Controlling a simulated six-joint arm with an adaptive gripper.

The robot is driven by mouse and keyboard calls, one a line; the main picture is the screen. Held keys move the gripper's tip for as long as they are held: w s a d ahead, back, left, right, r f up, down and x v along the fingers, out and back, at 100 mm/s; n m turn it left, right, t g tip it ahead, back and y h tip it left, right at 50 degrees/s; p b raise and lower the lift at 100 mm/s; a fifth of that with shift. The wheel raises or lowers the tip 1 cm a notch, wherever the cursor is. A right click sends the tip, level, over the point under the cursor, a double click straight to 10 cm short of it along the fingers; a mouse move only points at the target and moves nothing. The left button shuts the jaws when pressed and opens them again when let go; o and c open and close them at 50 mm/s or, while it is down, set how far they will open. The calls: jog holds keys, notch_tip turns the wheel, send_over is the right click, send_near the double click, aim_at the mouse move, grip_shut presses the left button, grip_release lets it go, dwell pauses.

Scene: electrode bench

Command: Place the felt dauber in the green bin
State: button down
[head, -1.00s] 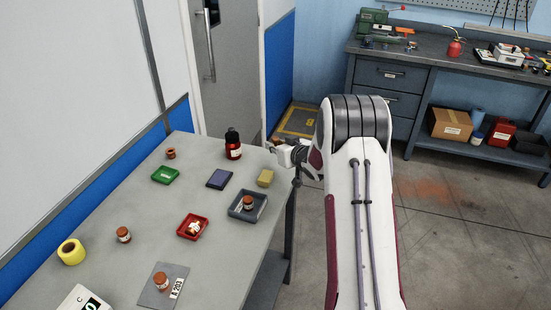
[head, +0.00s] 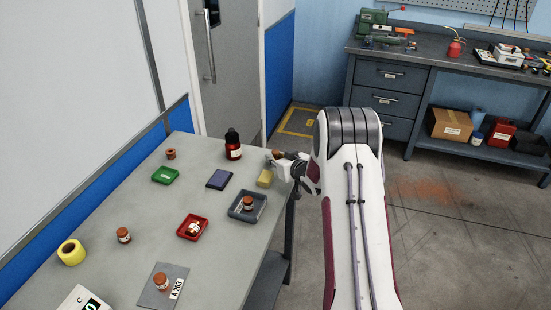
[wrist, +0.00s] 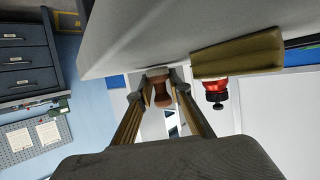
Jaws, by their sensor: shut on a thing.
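In the wrist view my gripper (wrist: 160,88) is shut on a small brown, waisted piece with a pale end, apparently the felt dauber (wrist: 161,92). It shows only as a small brown spot at the fingertips in the head view. The green bin (head: 165,176) is a shallow tray at the table's far left, well left of my gripper. It looks empty.
A red tray (head: 180,233) and a grey tray (head: 234,212) hold brown items. Brown jars stand nearer.

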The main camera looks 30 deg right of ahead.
jog(key=shift+f, duration=0.15)
jog(key=c, duration=1.8)
grip_release()
jog(key=shift+c, duration=0.2)
jog(key=shift+f, duration=0.15)
jog(key=shift+s, duration=0.1)
jog(key=shift+v, duration=3.8)
jog(key=shift+d+f, duration=0.1)
jog(key=shift+f, duration=0.1)
jog(key=shift+r, duration=0.1)
